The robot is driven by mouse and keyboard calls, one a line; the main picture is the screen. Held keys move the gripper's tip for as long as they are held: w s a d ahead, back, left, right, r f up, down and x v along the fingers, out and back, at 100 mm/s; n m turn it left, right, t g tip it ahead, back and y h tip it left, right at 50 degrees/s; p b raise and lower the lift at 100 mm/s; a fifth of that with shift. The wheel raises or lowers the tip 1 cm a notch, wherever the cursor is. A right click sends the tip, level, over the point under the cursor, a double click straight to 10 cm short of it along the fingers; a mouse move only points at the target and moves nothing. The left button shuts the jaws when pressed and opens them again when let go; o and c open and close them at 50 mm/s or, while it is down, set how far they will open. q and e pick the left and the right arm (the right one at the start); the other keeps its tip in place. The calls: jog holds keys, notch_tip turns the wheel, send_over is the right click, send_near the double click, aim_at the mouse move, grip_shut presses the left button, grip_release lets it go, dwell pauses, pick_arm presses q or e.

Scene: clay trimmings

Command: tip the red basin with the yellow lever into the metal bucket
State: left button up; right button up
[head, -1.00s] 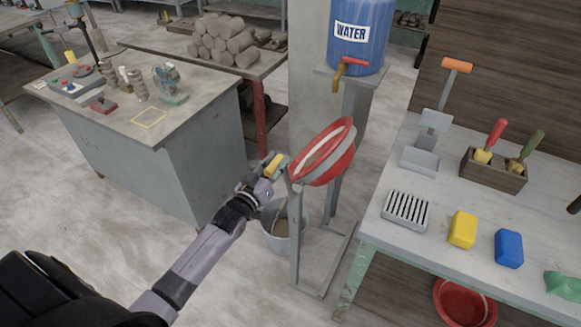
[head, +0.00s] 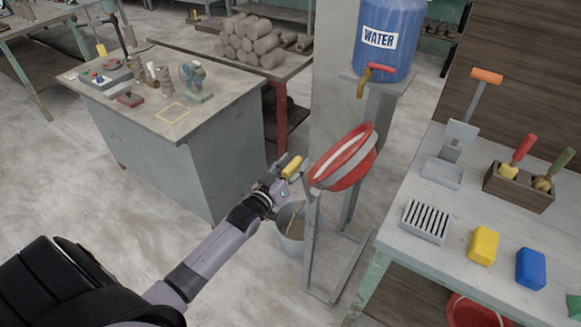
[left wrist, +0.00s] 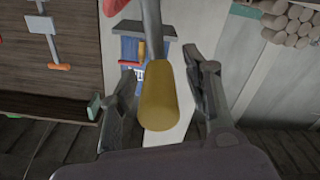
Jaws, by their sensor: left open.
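The red basin (head: 366,160) with pale bands hangs tilted on a grey metal stand (head: 312,245), its left rim low and its right side high. The yellow lever (head: 292,167) sticks out at the basin's left. The grey metal bucket (head: 291,240) stands on the floor below, partly behind the stand and my arm; something brownish shows inside. My left gripper (head: 287,170) is at the lever. In the left wrist view the lever's yellow grip (left wrist: 160,98) lies between the open fingers (left wrist: 162,105), with gaps on both sides. My right gripper is not in view.
A blue water barrel (head: 390,35) with a red tap stands above and behind the basin. A worktable (head: 455,215) with a yellow block, blue block and tools is at right. A grey cabinet table (head: 215,105) is at left. Open floor lies front left.

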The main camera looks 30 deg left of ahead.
pick_arm(q)
jog(key=s, duration=1.2)
jog(key=shift+a, duration=0.25)
jog(key=shift+o, duration=0.2)
